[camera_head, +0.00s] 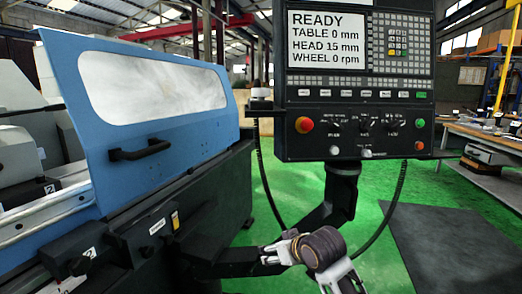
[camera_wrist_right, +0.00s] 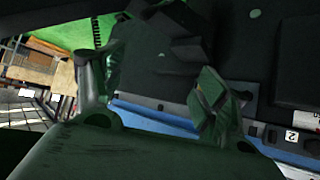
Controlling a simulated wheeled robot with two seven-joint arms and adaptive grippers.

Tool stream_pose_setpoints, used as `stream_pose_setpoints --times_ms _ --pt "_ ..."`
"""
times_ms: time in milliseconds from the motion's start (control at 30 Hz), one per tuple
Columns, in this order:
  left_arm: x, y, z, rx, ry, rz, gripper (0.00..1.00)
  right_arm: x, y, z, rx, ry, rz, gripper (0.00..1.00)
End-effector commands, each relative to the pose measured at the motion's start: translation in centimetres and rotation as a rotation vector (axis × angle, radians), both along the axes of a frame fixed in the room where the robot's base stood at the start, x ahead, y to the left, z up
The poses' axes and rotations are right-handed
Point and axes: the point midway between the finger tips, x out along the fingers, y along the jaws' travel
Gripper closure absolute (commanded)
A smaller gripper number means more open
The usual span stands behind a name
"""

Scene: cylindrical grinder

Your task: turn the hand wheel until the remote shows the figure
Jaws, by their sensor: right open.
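The control panel (camera_head: 355,120) stands at top centre in the head view. Its screen (camera_head: 327,40) reads READY, TABLE 0 mm, HEAD 15 mm, WHEEL 0 rpm. A small dark box (camera_head: 261,105) with a cable hangs at the panel's left side; it may be the remote, and I cannot read a figure on it. I cannot make out a hand wheel for certain. My right gripper (camera_head: 300,262) is low in the head view, below the panel. In the right wrist view its two fingers stand apart (camera_wrist_right: 152,85), with dark machine parts (camera_wrist_right: 180,45) beyond. My left gripper is not in view.
The grinder's blue door (camera_head: 170,150) with a window and black handle (camera_head: 140,150) fills the left. A dark support arm (camera_head: 325,212) runs below the panel. A workbench (camera_head: 495,137) stands at right beyond a dark floor mat (camera_head: 450,240). Green floor is open between.

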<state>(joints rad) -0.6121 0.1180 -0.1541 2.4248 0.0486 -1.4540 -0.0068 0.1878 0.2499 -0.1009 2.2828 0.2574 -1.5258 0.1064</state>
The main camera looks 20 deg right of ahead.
Motion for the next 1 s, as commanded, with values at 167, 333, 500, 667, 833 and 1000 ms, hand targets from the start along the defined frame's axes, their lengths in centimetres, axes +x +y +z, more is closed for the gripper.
stream_pose_setpoints --times_ms 167,333,500,667,833,1000 --pt "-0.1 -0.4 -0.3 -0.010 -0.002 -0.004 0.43 1.9 -0.2 4.3 0.013 -0.072 0.005 0.26" --pt "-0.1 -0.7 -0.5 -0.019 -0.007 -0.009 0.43 3.4 -0.3 8.5 0.028 -0.136 0.009 0.26" --pt "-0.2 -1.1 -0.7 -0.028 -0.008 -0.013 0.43 4.6 -0.5 12.8 0.042 -0.201 0.015 0.26" --pt "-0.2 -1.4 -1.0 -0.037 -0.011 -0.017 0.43 5.4 -0.7 16.9 0.055 -0.260 0.019 0.26" --pt "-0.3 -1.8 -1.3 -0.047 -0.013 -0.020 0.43 6.0 -1.0 21.4 0.071 -0.324 0.026 0.26" --pt "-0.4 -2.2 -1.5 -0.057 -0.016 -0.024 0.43 6.1 -1.3 26.0 0.085 -0.389 0.033 0.26"
